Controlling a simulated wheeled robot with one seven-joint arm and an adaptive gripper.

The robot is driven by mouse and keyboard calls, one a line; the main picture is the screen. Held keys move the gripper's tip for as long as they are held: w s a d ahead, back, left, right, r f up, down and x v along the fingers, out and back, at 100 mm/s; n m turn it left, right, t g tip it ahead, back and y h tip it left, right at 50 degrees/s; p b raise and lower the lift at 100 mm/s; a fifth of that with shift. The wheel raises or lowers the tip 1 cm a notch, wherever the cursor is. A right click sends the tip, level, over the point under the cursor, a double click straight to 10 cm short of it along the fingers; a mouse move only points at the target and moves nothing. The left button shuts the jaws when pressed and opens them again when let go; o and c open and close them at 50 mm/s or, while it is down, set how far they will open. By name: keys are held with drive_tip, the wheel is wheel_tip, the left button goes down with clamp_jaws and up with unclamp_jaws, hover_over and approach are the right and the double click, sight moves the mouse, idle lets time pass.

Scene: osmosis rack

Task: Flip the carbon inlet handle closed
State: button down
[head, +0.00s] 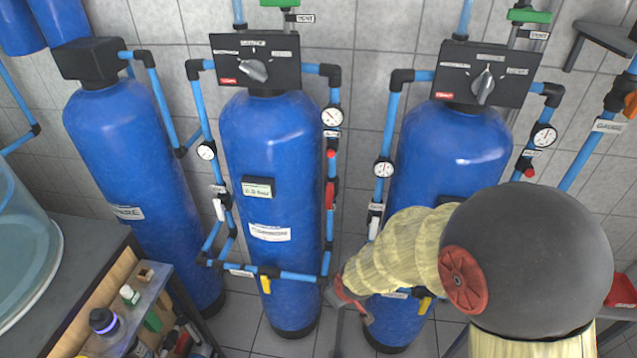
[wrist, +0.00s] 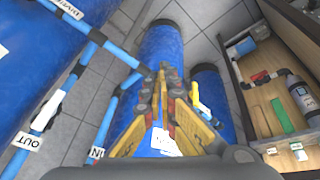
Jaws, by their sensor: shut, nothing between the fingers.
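The middle blue tank (head: 270,150) has a label that seems to read carbon. A white handle (head: 218,209) hangs down along its left pipe, and a red handle (head: 330,195) lies along its right pipe. A yellow handle (head: 265,285) points down from the pipe across its lower front. Which of these is the carbon inlet handle I cannot read from the small tags. My gripper (head: 347,303) is shut and empty, low between the middle and right tanks, apart from these handles. In the wrist view my gripper (wrist: 163,78) has its fingers together, with a yellow handle (wrist: 195,93) beside them.
The right blue tank (head: 455,150) stands behind my arm, with a white handle (head: 375,228) on its left pipe. Another blue tank (head: 130,170) stands at left. A wooden shelf unit (head: 95,315) with bottles fills the lower left. Bare floor shows between the tanks.

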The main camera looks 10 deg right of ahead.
drive_tip(key=w+a+f+n+t+p, duration=0.1)
drive_tip(key=w+f+n+t+p, duration=0.15)
drive_tip(key=w, duration=0.35)
drive_tip(key=n+t, duration=1)
drive_tip(key=t, duration=0.1)
approach(329, 197)
drive_tip(key=s+a+r, duration=0.1)
drive_tip(key=a+r, duration=0.2)
drive_tip(key=a, duration=0.1)
drive_tip(key=shift+s+d+r, duration=0.15)
drive_tip(key=shift+r, duration=0.05)
drive_tip(key=w+p, duration=0.1)
drive_tip(key=w, duration=0.9)
drive_tip(key=shift+f+m+b, duration=0.1)
drive_tip(key=shift+m+b, duration=0.25)
drive_tip(key=shift+b, duration=0.15)
